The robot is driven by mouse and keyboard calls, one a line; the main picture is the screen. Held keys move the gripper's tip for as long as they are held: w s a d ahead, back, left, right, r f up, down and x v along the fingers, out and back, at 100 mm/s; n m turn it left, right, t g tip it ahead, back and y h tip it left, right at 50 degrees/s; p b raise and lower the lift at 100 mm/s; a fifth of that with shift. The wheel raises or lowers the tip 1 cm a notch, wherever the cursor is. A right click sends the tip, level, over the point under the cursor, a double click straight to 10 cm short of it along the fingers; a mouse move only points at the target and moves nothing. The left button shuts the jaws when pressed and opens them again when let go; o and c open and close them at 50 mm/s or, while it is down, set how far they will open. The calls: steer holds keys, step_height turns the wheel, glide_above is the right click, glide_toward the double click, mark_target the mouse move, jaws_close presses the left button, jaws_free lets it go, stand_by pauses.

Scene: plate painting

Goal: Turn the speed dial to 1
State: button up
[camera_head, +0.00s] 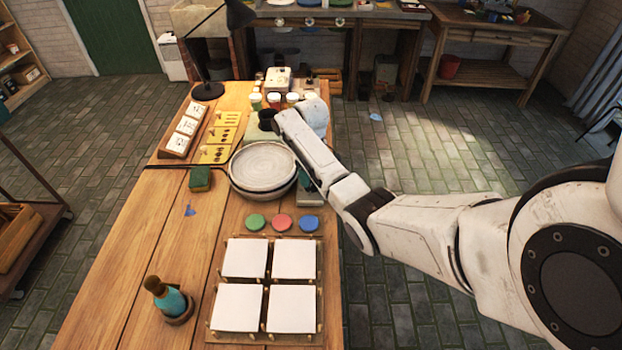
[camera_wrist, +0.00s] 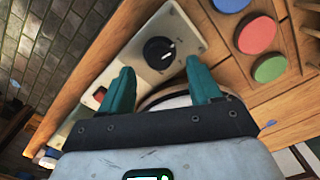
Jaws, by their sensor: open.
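The speed dial (camera_wrist: 158,52) is a round black knob with a white pointer mark, set on a pale control panel (camera_wrist: 188,30). Its scale is too small to read. My gripper (camera_wrist: 159,66) has two teal fingers, spread apart, with the dial visible between and just past their tips. I see no contact with it. A red switch (camera_wrist: 100,94) is on the same panel, left of the left finger.
A pale plate (camera_head: 262,160) sits on the wheel left of my arm. Green (camera_head: 255,221), red (camera_head: 281,224) and blue (camera_head: 308,223) discs lie in front, near white tiles (camera_head: 239,307). A green sponge (camera_head: 201,179) and a teal bottle (camera_head: 168,298) stand left.

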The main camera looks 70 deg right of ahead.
mark_target(311, 182)
step_height(311, 182, up, 7)
steer(key=shift+r, duration=0.15)
stand_by(0.6)
steer(key=a+f+t, duration=0.1)
steer(key=a, duration=0.8)
steer(key=w+a+f+n+t, duration=0.1)
steer(key=a+f, duration=0.1)
steer(key=a, duration=0.7)
steer(key=a+f+t, duration=0.1)
steer(key=a+f, duration=0.1)
steer(key=a, duration=0.8)
steer(key=shift+w+a+f, duration=0.1)
steer(key=shift+w, duration=0.1)
steer(key=s+a+r+n+t, duration=0.15)
steer(key=s+a+r, duration=0.25)
steer(key=s+a, duration=0.5)
steer(key=s+f+g, duration=0.1)
steer(key=s+f, duration=0.1)
steer(key=s, duration=0.1)
steer(key=s+d+f+m+g, duration=0.1)
steer(key=s+f, duration=0.1)
steer(key=s, duration=0.2)
steer(key=s+d+f+g, duration=0.1)
steer(key=s+f, duration=0.1)
steer(key=s, duration=0.1)
steer(key=shift+s+g, duration=0.2)
steer(key=shift+g, duration=0.05)
steer(key=shift+r, duration=0.1)
